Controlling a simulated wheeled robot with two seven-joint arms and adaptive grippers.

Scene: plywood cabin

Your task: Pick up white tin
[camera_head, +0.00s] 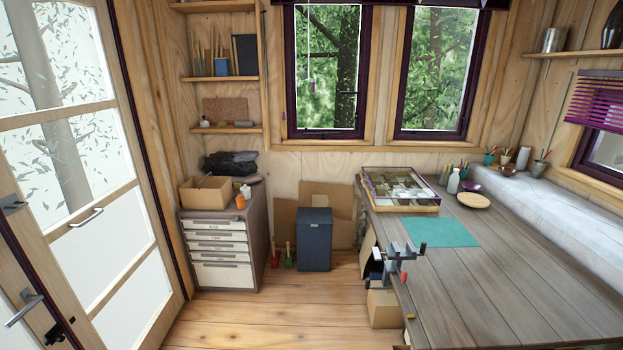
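I cannot tell for sure which thing is the white tin. A pale upright cylinder (523,157) stands at the back right, on the ledge by the wall, among pots and bowls. A small white bottle (453,182) stands on the wooden workbench (480,290), near the glass-topped case. A shiny silver-grey can (552,39) stands on the upper right wall shelf. Neither of my grippers shows in the head view.
A vise-like metal device (400,260) sits at the workbench's left edge. A teal mat (440,231) and a glass-topped case (402,188) lie on the bench. A drawer cabinet (225,240) and dark blue bin (314,240) stand left. Floor (270,305) is clear in front.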

